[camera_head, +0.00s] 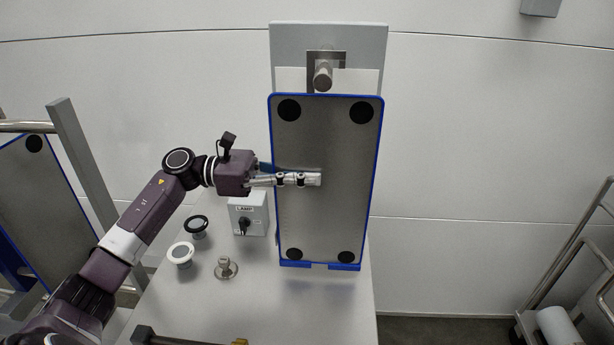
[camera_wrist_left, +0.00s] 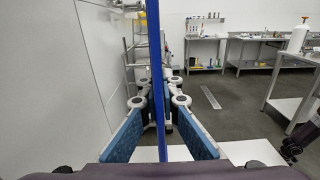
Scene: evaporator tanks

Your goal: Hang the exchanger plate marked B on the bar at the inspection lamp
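A grey exchanger plate (camera_head: 325,215) with a blue rim and black round corner spots stands upright in front of the lamp panel (camera_head: 285,45). A grey hook at its top reaches over the stub bar (camera_head: 323,75); I cannot tell whether it bears the weight. No letter B is readable. My left gripper (camera_head: 305,180) straddles the plate's left edge, one finger in front and the other behind. In the left wrist view the edge shows as a blue strip (camera_wrist_left: 155,60) between the fingers (camera_wrist_left: 158,105), with gaps beside the pads. My right gripper is out of view.
The table (camera_head: 200,300) carries a lamp switch box (camera_head: 247,215), a black-rimmed dial (camera_head: 196,227), a white one (camera_head: 180,254) and a metal knob (camera_head: 225,267). Another blue-rimmed plate (camera_head: 45,200) hangs at a rack on the left. A trolley (camera_head: 575,270) stands at the right.

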